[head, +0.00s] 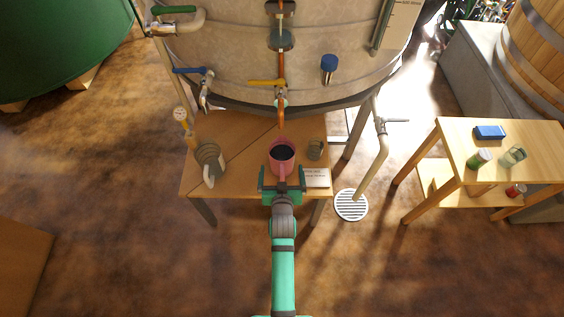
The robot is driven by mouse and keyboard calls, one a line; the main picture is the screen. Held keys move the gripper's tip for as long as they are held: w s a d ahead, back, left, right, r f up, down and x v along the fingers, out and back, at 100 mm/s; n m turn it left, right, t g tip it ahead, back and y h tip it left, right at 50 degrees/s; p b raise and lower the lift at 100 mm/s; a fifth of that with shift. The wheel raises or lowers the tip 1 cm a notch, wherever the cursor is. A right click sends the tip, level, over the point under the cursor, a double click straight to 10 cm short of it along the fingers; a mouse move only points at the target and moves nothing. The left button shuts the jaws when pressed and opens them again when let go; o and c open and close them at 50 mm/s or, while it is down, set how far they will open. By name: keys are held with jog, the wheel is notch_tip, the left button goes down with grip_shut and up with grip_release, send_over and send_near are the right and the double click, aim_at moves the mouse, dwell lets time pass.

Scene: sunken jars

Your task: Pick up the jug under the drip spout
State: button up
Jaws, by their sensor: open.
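A pink jug (281,164) with a dark inside stands upright on the low wooden table (240,126). It is directly below a copper drip spout (281,112) that has a yellow lever. My gripper (282,178) is open at the jug's near side, with one green finger to the left and one to the right. The jug's near lower part lies between or just beyond the fingers; I cannot tell whether they touch it.
A grey ribbed vessel (208,155) stands left of the jug, and a small glass jar (315,150) and a white card (317,178) are close at right. The big vat (230,60) overhangs the table's back. A side table (450,140) is at right.

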aim_at(282, 163)
jog(key=x, duration=0.6)
jog(key=shift+w, duration=0.2)
jog(key=shift+f+x, duration=0.15)
jog(key=shift+x, duration=1.1)
jog(key=shift+f+x, duration=0.2)
jog(key=shift+x, duration=1.05)
jog(key=shift+s+d, duration=0.2)
jog(key=shift+s, duration=0.05)
jog(key=c, duration=1.8)
jog(key=shift+a+r, duration=0.15)
jog(key=shift+c, duration=1)
jog(key=shift+r, duration=0.2)
